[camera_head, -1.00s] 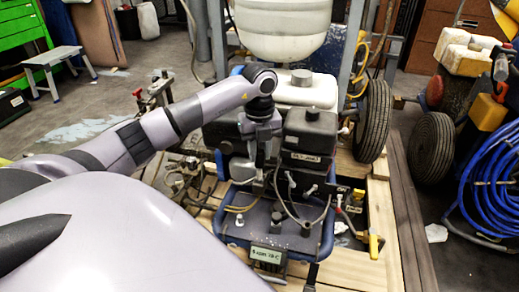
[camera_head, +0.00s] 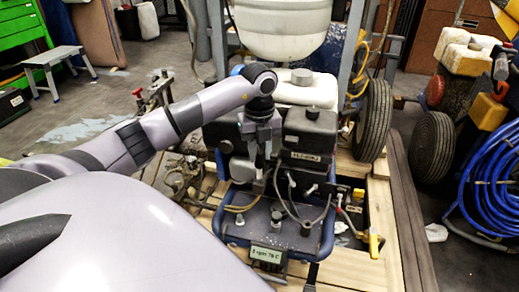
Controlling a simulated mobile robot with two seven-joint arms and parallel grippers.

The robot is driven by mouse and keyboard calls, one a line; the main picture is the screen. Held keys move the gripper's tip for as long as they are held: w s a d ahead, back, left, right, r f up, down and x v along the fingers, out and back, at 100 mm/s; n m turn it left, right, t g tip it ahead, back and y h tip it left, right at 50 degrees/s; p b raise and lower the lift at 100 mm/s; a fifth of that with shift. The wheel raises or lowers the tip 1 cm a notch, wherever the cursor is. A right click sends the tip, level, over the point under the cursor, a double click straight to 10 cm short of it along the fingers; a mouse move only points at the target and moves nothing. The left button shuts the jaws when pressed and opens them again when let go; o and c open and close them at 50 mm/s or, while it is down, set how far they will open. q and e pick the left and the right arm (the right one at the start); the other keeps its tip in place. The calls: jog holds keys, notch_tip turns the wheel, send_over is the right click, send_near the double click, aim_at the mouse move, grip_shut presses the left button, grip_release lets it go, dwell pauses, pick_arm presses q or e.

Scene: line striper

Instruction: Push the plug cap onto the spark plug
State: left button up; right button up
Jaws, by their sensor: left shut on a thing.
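My left gripper (camera_head: 261,158) points down at the front of the line striper's engine (camera_head: 230,137), beside the black box-shaped part (camera_head: 309,138). It is shut on the plug cap, which is small and mostly hidden between the fingers. A dark lead (camera_head: 279,190) hangs from close by the fingertips and loops down to the right. The spark plug is too small and too covered by the gripper to make out, so I cannot tell whether cap and plug touch. My right gripper is not in view.
The striper's blue frame (camera_head: 232,235) stands on wooden pallet boards (camera_head: 350,268). A white tank (camera_head: 283,28) hangs above and behind the arm. Wheels (camera_head: 374,122) and a coiled blue hose (camera_head: 495,185) are at the right. Loose hoses and fittings lie left of the engine.

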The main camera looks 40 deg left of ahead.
aim_at(260, 161)
pick_arm(q)
jog(key=shift+f+b, duration=0.3)
jog(key=shift+f, duration=0.6)
dwell(0.4)
jog(key=shift+p, duration=0.35)
dwell(0.5)
jog(key=shift+f+b, duration=0.45)
jog(key=shift+f, duration=0.5)
jog(key=o, duration=1.4)
